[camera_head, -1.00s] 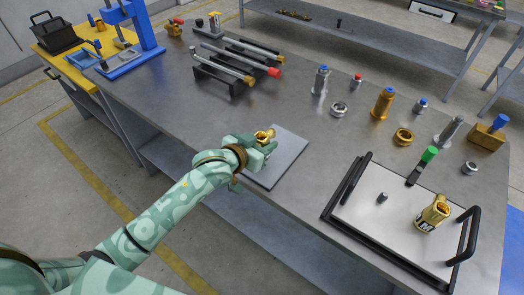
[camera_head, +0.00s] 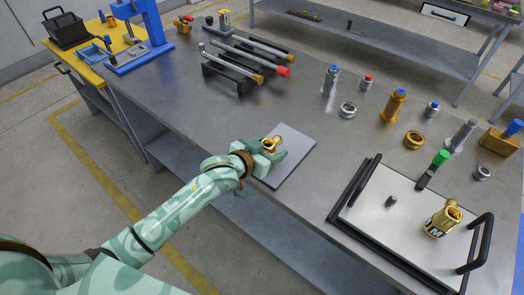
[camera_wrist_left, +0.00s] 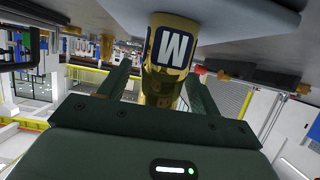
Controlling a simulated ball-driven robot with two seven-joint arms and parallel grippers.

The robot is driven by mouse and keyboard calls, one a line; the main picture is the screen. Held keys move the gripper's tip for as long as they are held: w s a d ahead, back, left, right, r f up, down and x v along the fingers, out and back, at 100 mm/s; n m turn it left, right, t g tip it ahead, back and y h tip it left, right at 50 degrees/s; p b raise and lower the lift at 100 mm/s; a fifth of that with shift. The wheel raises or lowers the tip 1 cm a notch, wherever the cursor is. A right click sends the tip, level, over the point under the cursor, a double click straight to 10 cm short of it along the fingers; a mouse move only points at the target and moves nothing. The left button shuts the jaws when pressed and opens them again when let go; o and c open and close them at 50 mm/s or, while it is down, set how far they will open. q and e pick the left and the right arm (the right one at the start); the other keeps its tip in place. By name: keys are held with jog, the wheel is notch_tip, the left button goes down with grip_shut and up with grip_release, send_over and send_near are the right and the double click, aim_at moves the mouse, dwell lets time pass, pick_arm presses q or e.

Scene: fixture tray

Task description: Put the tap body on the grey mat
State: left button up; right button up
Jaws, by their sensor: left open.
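A brass tap body (camera_head: 271,146) with a dark M label (camera_wrist_left: 172,48) is at the left part of the grey mat (camera_head: 297,155). In the left wrist view, which looks upside down, it appears upright against the mat (camera_wrist_left: 240,14). My left gripper (camera_head: 268,158) is low at the mat's near left side. Its open fingers (camera_wrist_left: 160,80) stand on either side of the tap body. The exact contact under the tap body is hidden. A second brass tap body with an M label (camera_head: 441,222) stands on the framed white tray (camera_head: 375,222). My right gripper is not in view.
The black-handled tray frame lies right of the mat. Several fittings, including a brass one (camera_head: 394,105), stand behind it. A black rack with rods (camera_head: 240,72) is at the back left. The mat's right part is free.

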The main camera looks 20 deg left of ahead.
pick_arm(q)
jog(key=p+v, duration=0.3)
jog(key=v, duration=0.9)
jog(key=s+a+f+g+y, duration=0.1)
jog(key=s+a+f+g, duration=0.3)
jog(key=f, duration=0.6)
jog(key=s+a+f+n+y, duration=0.15)
jog(key=s+f, duration=0.35)
jog(key=f, duration=0.5)
jog(key=s+a+f+m+g+y, duration=0.15)
jog(key=s+f, duration=0.35)
jog(key=f, duration=0.5)
jog(key=s+f+g, duration=0.3)
jog(key=s+f, duration=0.3)
jog(key=s, duration=0.7)
jog(key=s+f+g, duration=0.3)
jog(key=s+f, duration=0.3)
jog(key=s, duration=0.7)
jog(key=shift+s+d+f+y, duration=0.15)
jog(key=shift+d+f+y, duration=0.1)
jog(key=shift+y, duration=0.05)
